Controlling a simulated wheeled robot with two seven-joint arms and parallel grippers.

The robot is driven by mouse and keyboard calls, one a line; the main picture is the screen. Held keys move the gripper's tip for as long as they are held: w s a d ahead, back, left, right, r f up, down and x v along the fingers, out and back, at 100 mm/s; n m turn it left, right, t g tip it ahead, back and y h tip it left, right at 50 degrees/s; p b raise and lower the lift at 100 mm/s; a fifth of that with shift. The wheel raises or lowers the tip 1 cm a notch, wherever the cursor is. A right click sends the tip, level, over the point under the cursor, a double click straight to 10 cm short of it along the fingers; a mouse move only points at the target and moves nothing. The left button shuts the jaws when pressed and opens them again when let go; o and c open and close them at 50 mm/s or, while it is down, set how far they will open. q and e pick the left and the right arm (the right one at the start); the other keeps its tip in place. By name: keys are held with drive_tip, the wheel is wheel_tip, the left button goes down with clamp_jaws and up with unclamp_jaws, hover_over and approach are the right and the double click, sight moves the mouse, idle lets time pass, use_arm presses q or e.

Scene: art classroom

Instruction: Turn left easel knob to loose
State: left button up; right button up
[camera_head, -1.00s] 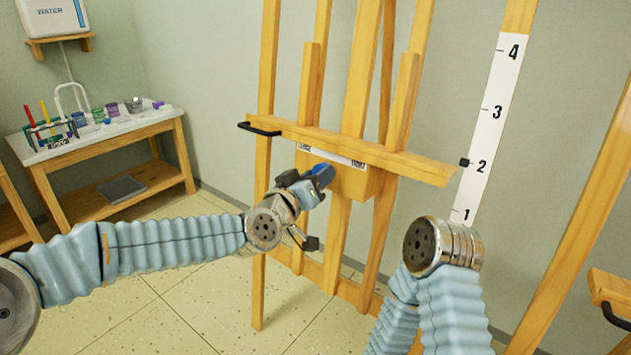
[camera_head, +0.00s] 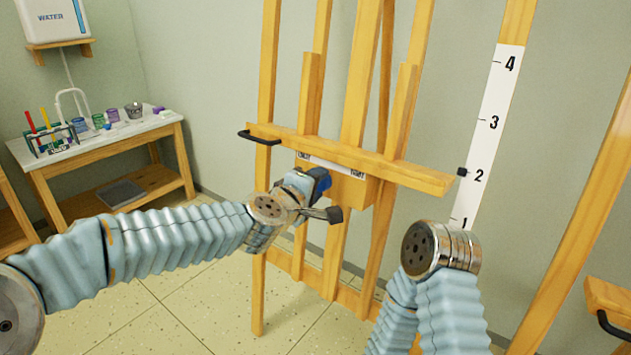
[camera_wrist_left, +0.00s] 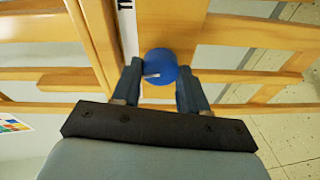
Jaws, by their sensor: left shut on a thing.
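The wooden easel (camera_head: 352,100) stands ahead of me. Its blue knob (camera_head: 325,184) is on the wooden block under the ledge, partly hidden by my left gripper (camera_head: 319,188) in the head view. A white label strip (camera_head: 331,165) with dark lettering lies above the knob; its words are too small to read surely. In the left wrist view, the round blue knob (camera_wrist_left: 160,66) with a short white mark sits between the two fingers of my left gripper (camera_wrist_left: 157,84), which is shut on it. My right arm shows at the lower right; its gripper is out of view.
The easel ledge (camera_head: 400,170) crosses just above the knob, with a black handle (camera_head: 260,138) at its left end. A white numbered scale (camera_head: 487,130) stands to the right. Tiled floor lies between.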

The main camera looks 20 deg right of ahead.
use_arm(q)
drive_tip(key=shift+w+a+r+n+g+p, duration=0.1)
drive_tip(key=shift+n+g+p, duration=0.45)
drive_tip(key=shift+n, duration=1)
drive_tip(key=shift+w+d+r+n+g+p, duration=0.1)
drive_tip(key=shift+n+g+p, duration=0.1)
drive_tip(key=shift+n+p, duration=0.95)
drive_tip(key=shift+a+n+g+p, duration=0.1)
drive_tip(key=shift+n+g+p, duration=0.25)
drive_tip(key=shift+n, duration=1.55)
drive_tip(key=o, duration=1.1)
drive_tip(key=shift+c, duration=0.2)
drive_tip(key=shift+s, duration=0.15)
drive_tip(key=v, duration=1.3)
drive_tip(key=shift+a, duration=0.3)
drive_tip(key=shift+r, duration=0.15)
